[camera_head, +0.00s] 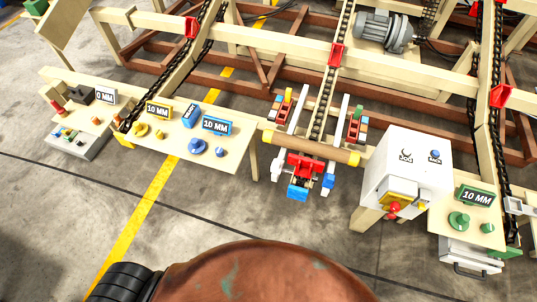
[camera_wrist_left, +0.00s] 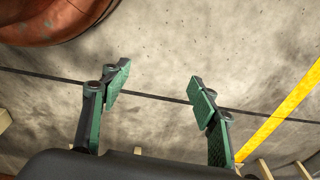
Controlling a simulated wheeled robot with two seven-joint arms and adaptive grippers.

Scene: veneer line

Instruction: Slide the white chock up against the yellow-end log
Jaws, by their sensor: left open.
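A brown log (camera_head: 310,147) with yellow ends lies across the two white rails at the lower end of the middle chain conveyor in the head view. A small white block (camera_head: 277,171), which looks like the white chock, sits near the left rail below the log, with a gap that is hard to judge. A blue block (camera_head: 328,182) sits at the right rail. My left gripper (camera_wrist_left: 158,83) shows in the left wrist view, its two green-padded fingers apart with nothing between them, above bare floor. Neither gripper shows in the head view.
A panel table (camera_head: 235,162) with coloured knobs and "10 MM" signs stands left of the log. A white control box (camera_head: 420,160) with a red button stands to the right. Chains and wooden beams lie behind. Grey floor in front is open.

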